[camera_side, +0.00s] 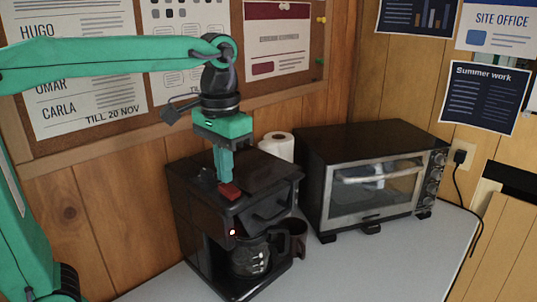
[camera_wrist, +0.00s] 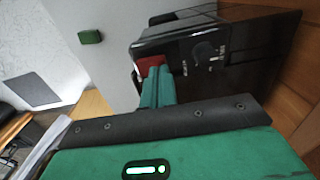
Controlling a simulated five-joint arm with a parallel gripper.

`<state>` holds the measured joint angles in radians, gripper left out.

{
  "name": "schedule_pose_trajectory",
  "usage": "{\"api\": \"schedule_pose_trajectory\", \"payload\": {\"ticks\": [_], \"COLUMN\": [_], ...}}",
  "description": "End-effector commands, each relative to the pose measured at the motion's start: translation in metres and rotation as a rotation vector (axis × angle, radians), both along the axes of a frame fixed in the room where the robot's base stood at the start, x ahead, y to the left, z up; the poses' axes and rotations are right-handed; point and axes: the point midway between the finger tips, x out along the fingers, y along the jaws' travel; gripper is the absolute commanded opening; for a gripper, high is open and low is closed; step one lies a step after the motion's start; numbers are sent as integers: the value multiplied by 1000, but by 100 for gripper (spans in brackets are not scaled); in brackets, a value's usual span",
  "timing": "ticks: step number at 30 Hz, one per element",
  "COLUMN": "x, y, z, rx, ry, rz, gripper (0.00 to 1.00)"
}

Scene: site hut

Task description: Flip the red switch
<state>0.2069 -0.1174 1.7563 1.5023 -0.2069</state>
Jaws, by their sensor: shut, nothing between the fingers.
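The red switch (camera_side: 229,191) sits on the top front edge of a black coffee maker (camera_side: 187,205). In the wrist view the red switch (camera_wrist: 149,64) shows just beyond my fingertips, partly hidden by them. My gripper (camera_side: 225,179) points down over the switch, with its green fingers shut together and empty. The fingertips (camera_wrist: 157,72) are at the switch and look in contact or very close; I cannot tell which. I cannot tell which way the switch is tilted.
A glass carafe (camera_side: 250,258) stands in the coffee maker, with a dark mug (camera_side: 296,238) beside it. A toaster oven (camera_side: 372,175) stands to the right and a paper roll (camera_side: 278,145) behind. The counter (camera_side: 400,250) is clear at front right. The wrist view shows a small green object (camera_wrist: 90,37).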

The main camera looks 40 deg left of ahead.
Motion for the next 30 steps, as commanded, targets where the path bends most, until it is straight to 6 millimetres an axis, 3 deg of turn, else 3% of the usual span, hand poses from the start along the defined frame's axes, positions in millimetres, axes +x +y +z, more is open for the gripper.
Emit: {"api": "schedule_pose_trajectory", "payload": {"ticks": [30], "x": [0], "y": [0], "z": [-11], "rx": [0], "ry": [1], "rz": [0], "gripper": [0]}}
